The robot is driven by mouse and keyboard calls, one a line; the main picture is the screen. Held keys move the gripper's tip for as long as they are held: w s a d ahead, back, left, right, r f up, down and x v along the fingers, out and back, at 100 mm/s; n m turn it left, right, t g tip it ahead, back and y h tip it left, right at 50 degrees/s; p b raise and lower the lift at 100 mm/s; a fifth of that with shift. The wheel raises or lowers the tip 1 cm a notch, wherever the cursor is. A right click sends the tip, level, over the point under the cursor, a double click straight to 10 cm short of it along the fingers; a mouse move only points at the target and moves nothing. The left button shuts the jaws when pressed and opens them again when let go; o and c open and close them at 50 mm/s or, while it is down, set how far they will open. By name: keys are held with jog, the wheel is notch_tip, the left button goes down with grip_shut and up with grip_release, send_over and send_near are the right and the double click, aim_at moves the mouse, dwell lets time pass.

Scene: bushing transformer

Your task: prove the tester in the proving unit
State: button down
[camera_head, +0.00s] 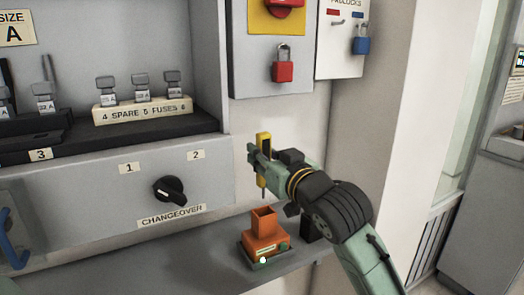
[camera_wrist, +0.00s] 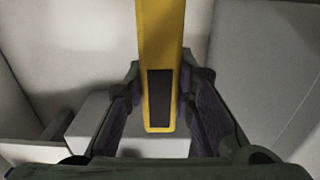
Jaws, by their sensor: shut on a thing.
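The tester (camera_head: 264,140) is a slim yellow tool with a dark panel, held upright in the head view. It also shows in the wrist view (camera_wrist: 160,45), between the two jaws. My gripper (camera_head: 264,158) is shut on the tester. The proving unit (camera_head: 265,236) is an orange box with an open-topped upright socket, standing on the grey shelf. The tester is above the proving unit and apart from it. Its lower tip shows below the gripper, over the socket. Part of the tester's middle is hidden by the jaws in the head view.
The grey shelf (camera_head: 190,262) runs below a panel with a changeover knob (camera_head: 169,190). A dark block (camera_head: 311,228) stands right of the proving unit, partly behind my arm. A red padlock (camera_head: 283,70) and a blue padlock (camera_head: 361,45) hang above. Spare fuses (camera_head: 140,87) stand at upper left.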

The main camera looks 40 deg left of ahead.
aim_at(264, 193)
jog(key=shift+f+b, duration=3.65)
jog(key=shift+f, duration=1.15)
jog(key=shift+f, duration=0.15)
jog(key=shift+r+p, duration=3.85)
jog(key=shift+r, duration=0.7)
jog(key=shift+w, duration=0.1)
